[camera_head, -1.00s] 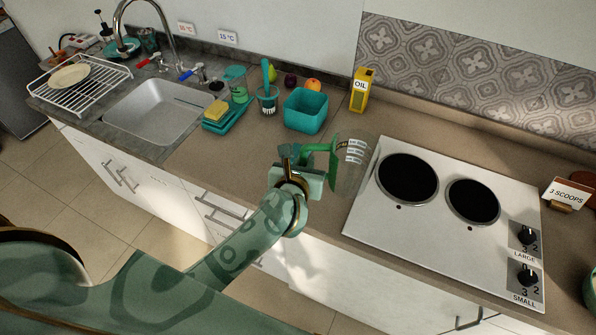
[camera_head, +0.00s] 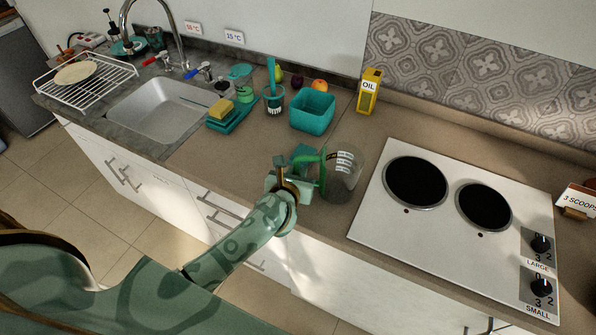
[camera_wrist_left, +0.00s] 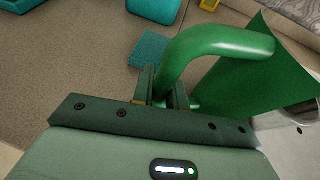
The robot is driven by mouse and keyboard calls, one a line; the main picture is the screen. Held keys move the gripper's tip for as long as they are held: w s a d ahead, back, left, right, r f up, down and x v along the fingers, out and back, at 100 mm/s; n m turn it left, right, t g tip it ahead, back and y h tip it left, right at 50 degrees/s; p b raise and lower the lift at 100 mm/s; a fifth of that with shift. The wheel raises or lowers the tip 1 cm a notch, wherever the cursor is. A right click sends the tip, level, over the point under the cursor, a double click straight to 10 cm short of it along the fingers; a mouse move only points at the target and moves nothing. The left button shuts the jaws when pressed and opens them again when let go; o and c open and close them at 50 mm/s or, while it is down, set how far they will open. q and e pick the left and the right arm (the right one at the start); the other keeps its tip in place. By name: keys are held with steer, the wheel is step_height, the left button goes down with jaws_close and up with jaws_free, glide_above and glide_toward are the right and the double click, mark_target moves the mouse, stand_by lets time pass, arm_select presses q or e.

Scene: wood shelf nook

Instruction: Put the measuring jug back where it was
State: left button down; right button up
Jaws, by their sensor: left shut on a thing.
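The measuring jug (camera_head: 345,181) is clear with white markings and a green handle. It is upright over the counter, left of the hob; I cannot tell whether its base touches the counter. My left gripper (camera_head: 316,174) is shut on the green handle from the left side. In the left wrist view the fingers (camera_wrist_left: 166,98) close on the lower end of the handle (camera_wrist_left: 215,45), and the jug's body (camera_wrist_left: 285,120) is cut off at the right edge. My right gripper is not in view.
The hob (camera_head: 375,225) is close on the right. A flat teal item (camera_wrist_left: 150,47) lies just beyond the gripper. The counter left of my gripper is bare.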

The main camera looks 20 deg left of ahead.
arm_select(q)
steer(key=c, duration=1.4)
jaws_free()
steer(key=shift+f, duration=0.15)
steer(key=shift+s+r, duration=0.1)
steer(key=shift+r, duration=0.2)
steer(key=p+v, duration=0.2)
steer(key=v, duration=0.9)
steer(key=shift+s, duration=0.35)
steer(key=shift+d, duration=0.15)
